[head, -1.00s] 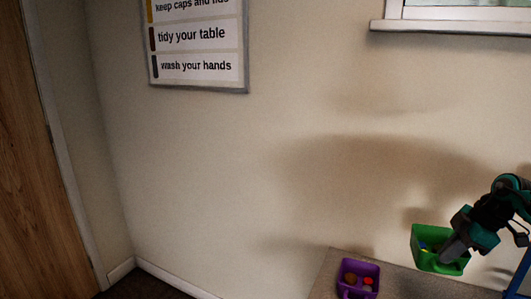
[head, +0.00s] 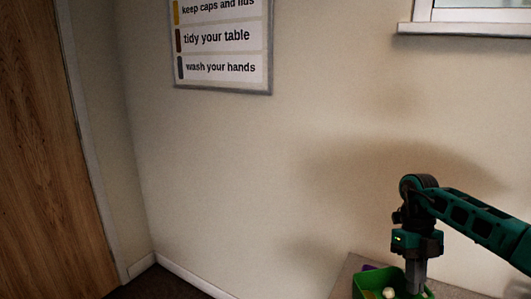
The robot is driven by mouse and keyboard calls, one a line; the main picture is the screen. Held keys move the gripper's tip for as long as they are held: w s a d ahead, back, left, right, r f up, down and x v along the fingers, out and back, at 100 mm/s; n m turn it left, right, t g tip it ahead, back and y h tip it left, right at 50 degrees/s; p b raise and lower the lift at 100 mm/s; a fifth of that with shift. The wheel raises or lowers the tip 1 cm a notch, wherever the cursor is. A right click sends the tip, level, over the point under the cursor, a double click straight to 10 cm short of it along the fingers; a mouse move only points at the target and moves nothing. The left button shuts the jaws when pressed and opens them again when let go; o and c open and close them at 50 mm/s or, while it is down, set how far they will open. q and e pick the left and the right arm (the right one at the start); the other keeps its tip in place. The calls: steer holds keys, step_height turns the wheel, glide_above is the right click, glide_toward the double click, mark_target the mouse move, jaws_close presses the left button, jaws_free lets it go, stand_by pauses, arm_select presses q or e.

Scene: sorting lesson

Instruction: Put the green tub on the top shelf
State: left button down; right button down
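The green tub (head: 358,284) is at the bottom right of the head view, cut off by the lower edge. A white round item and a yellowish item show inside it. My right gripper (head: 415,280) points down at the tub's right side, its fingers at the rim. It appears shut on the tub's wall; the fingertips are partly hidden. The tub hides most of what is behind it. My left gripper is not in view. No top shelf can be made out.
A purple tub (head: 369,267) shows just behind the green tub, mostly hidden. Both are at a speckled grey-brown surface (head: 345,274) against the wall. A wooden door (head: 45,150) is at the left, and a window sill (head: 465,30) is at the upper right.

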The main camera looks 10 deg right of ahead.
steer(key=a+n+h, duration=0.1)
steer(key=n, duration=0.1)
steer(key=a+n+h, duration=0.1)
steer(key=a+n, duration=0.1)
steer(key=n, duration=0.1)
steer(key=a+n+h, duration=0.1)
steer(key=n, duration=0.1)
steer(key=shift+s+a+r+n+t, duration=0.2)
steer(key=shift+a+r+n+t, duration=0.1)
steer(key=shift+n, duration=0.1)
steer(key=a+n+t, duration=0.1)
steer(key=n, duration=0.2)
steer(key=a+n+t+h, duration=0.1)
steer(key=a+n, duration=0.1)
steer(key=n, duration=0.1)
steer(key=s+a+n+h, duration=0.1)
steer(key=a+n, duration=0.1)
steer(key=n, duration=0.1)
steer(key=shift+r+n+t, duration=0.35)
steer(key=shift+n+t, duration=0.05)
steer(key=s+a+r+n+t+y, duration=0.1)
steer(key=a+n, duration=0.3)
steer(key=n, duration=0.5)
steer(key=s+a+r+n+t+y, duration=0.2)
steer(key=a+n+t, duration=0.2)
steer(key=n, duration=0.4)
steer(key=shift+a+r+n+t, duration=0.25)
steer(key=shift+a+n+t, duration=0.05)
steer(key=shift+a+n, duration=0.1)
steer(key=shift+s, duration=0.1)
